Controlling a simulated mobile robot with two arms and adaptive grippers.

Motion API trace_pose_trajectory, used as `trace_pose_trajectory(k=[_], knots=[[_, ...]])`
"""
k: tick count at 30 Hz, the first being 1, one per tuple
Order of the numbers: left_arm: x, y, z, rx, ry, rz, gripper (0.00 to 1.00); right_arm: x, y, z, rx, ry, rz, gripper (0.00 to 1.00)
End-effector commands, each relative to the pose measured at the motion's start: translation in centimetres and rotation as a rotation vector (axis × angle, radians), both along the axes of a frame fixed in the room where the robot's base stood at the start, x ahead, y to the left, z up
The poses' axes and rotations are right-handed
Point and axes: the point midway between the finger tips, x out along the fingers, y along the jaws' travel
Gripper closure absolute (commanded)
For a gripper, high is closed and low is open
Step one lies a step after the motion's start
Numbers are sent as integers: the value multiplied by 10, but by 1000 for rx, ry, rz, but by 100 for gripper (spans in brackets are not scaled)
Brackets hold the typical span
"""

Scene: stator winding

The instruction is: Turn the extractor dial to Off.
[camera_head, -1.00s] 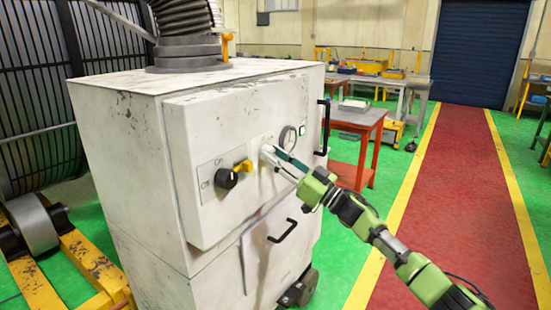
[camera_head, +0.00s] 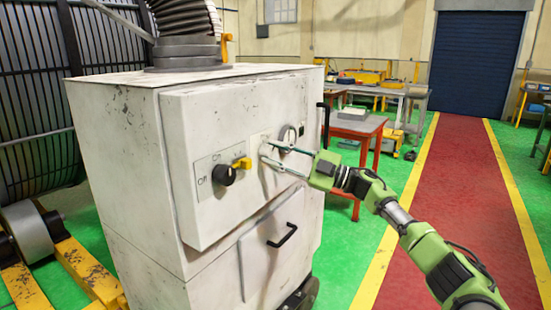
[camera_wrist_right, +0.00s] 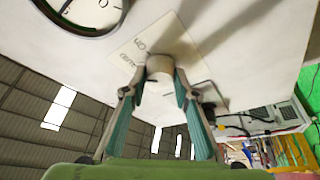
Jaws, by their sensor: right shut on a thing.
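The pale round dial (camera_wrist_right: 160,66) sits on the white front panel and shows in the right wrist view between my fingertips. Beside it is a small label plate (camera_wrist_right: 140,47) with lettering too blurred to read surely. My right gripper (camera_wrist_right: 161,80) is shut on the dial, with one teal-padded finger on each side. In the head view my right gripper (camera_head: 264,149) reaches the panel from the right; its fingers largely hide the dial there. Which setting the dial points to cannot be told. My left gripper is in neither view.
The white extractor cabinet (camera_head: 120,150) carries a black knob (camera_head: 224,175) and a yellow switch (camera_head: 242,163) left of my gripper, and a round gauge (camera_head: 288,135) just above it. A black handle (camera_head: 283,236) is below. A red table (camera_head: 357,125) stands behind to the right.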

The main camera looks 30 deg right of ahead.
Motion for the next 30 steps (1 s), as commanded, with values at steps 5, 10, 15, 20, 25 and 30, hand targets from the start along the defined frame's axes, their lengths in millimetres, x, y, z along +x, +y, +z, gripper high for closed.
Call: trace_pose_trajectory(k=[5,10,15,20,25,30], knots=[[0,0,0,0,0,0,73,1,-1,2,-157,-66,-2,95],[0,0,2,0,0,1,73,1,-1,3,-304,-125,-1,95],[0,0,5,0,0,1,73,1,-1,3,-433,-178,0,95],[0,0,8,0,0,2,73,0,-1,4,-530,-218,1,95],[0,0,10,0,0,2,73,0,-1,3,-603,-248,0,95],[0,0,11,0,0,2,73,1,-1,3,-644,-265,0,95]])
